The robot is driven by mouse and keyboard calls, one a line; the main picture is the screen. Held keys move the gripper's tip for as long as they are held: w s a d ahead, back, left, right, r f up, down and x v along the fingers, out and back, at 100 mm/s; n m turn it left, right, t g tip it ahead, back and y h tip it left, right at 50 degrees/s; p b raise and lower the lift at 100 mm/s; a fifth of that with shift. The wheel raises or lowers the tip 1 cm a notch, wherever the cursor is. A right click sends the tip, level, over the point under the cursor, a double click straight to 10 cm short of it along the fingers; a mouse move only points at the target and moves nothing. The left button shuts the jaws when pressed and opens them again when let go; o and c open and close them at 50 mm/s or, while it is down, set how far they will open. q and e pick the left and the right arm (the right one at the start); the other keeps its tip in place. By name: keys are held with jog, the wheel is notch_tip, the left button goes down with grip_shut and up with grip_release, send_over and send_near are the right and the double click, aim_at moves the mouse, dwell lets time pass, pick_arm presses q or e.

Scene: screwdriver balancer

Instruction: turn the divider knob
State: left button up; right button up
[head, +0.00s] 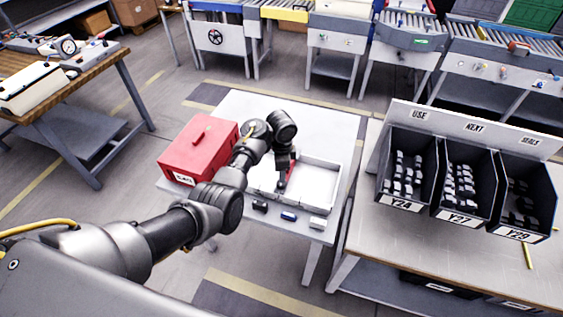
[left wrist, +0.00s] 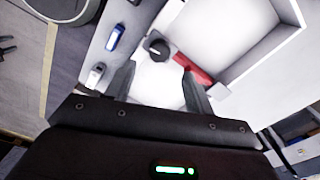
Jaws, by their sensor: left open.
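A round black knob (left wrist: 158,47) shows in the left wrist view at the near corner of a white open tray (left wrist: 210,35). A red strip (left wrist: 192,68) lies beside it, partly behind a finger. My left gripper (left wrist: 160,72) is open, its two dark fingers apart over the white surface with nothing between them. The knob sits just beyond the fingertips in that view. In the head view my left arm reaches over the white tray (head: 325,177), and its gripper (head: 285,178) points down into it. The knob cannot be made out clearly there. My right gripper is not in view.
A red box (head: 198,150) stands left of the tray on the white table (head: 240,102). Small black (head: 259,206), blue (head: 289,216) and white (head: 318,222) items lie along the front edge. Dark bins (head: 405,170) of small parts stand on a table at right.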

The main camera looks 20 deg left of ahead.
pick_arm(q)
jog(key=shift+r, duration=2.05)
